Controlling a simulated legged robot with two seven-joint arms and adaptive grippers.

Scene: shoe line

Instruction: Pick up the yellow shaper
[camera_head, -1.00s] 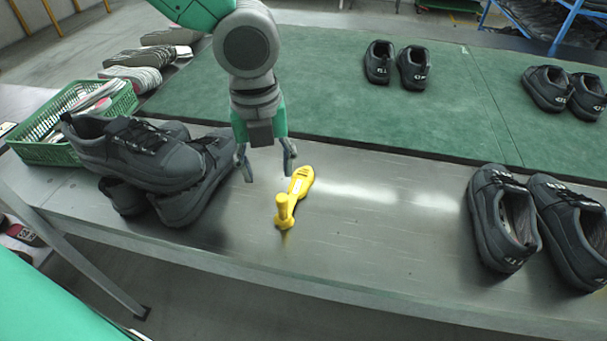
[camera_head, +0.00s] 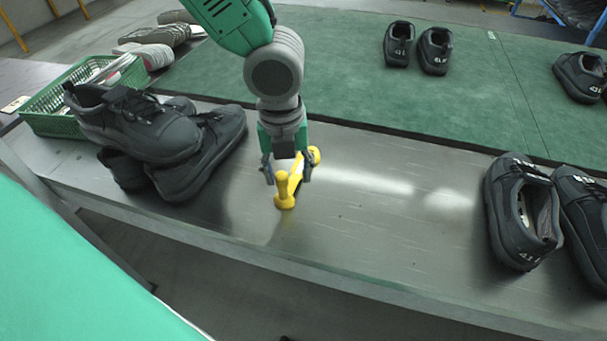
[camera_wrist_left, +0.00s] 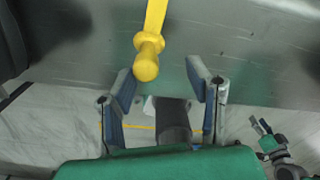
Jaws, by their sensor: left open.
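The yellow shaper (camera_head: 284,188) lies on the grey metal table, with its knob toward me and its body partly hidden behind my left gripper. My left gripper (camera_head: 287,179) is open above the shaper, one finger on each side of it in the head view. In the left wrist view the shaper's knob (camera_wrist_left: 147,62) shows just beyond the open fingertips of my left gripper (camera_wrist_left: 160,78), nearer the left finger. I cannot tell whether the fingers touch it. My right gripper (camera_wrist_left: 264,127) shows small at the lower right of the wrist view, its opening unclear.
Stacked dark shoes (camera_head: 175,150) stand left of my left gripper, beside a green basket (camera_head: 52,124). A dark shoe pair (camera_head: 522,225) stands at the right. More shoes (camera_head: 434,50) sit on the green mat (camera_head: 350,95).

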